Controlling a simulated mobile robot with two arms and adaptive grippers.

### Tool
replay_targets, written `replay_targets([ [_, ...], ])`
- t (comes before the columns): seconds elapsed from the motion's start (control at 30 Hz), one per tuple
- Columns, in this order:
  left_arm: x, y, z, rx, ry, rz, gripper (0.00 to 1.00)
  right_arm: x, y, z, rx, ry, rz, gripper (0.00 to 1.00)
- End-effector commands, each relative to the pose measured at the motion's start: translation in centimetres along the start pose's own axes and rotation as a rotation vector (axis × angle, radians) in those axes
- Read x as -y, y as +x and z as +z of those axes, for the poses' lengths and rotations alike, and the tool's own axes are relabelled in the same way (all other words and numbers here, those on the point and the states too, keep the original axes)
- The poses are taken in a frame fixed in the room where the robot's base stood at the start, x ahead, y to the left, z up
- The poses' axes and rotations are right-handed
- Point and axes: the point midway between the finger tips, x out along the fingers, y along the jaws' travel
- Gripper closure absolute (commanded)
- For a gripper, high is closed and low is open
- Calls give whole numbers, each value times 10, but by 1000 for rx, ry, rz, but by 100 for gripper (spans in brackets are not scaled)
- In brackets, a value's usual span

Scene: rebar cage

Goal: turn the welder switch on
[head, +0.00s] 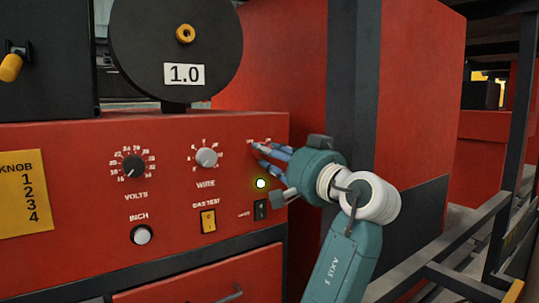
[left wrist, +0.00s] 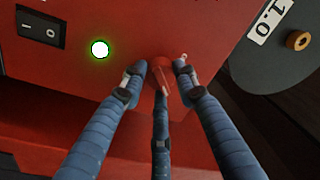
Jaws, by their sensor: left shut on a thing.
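The red welder front panel (head: 100,215) fills the left and middle of the head view. My left gripper (head: 266,157) reaches its upper right corner. In the left wrist view, its blue fingers (left wrist: 162,78) are shut around a small red knob (left wrist: 164,66), which they partly cover. The fingers hide this knob in the head view; white marks show just above them. A green lamp (head: 261,183) is lit below the fingers and also glows in the left wrist view (left wrist: 99,49). A black rocker switch (head: 260,210) marked I and O sits below the lamp. My right gripper is not in view.
To the left are a black volts dial (head: 134,167), a grey wire knob (head: 206,158), a yellow switch (head: 208,220) and a white inch button (head: 142,235). A black spool (head: 150,40) stands above. A dark post (head: 352,80) rises behind my arm.

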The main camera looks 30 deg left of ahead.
Motion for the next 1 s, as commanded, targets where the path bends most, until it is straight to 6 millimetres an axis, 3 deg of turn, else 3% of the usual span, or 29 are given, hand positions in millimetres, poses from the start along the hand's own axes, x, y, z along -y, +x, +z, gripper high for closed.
replay_targets([
  [0.23,4,0,-7,-18,-6,-6,96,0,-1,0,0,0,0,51],
  [0.27,4,0,-7,-18,-6,-6,64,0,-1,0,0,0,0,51],
  [0.33,4,0,-7,-17,-6,-5,52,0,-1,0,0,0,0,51],
  [0.73,0,-8,-4,-12,-2,0,52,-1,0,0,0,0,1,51],
  [1.0,0,-61,-4,-13,-3,2,52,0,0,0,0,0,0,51],
])
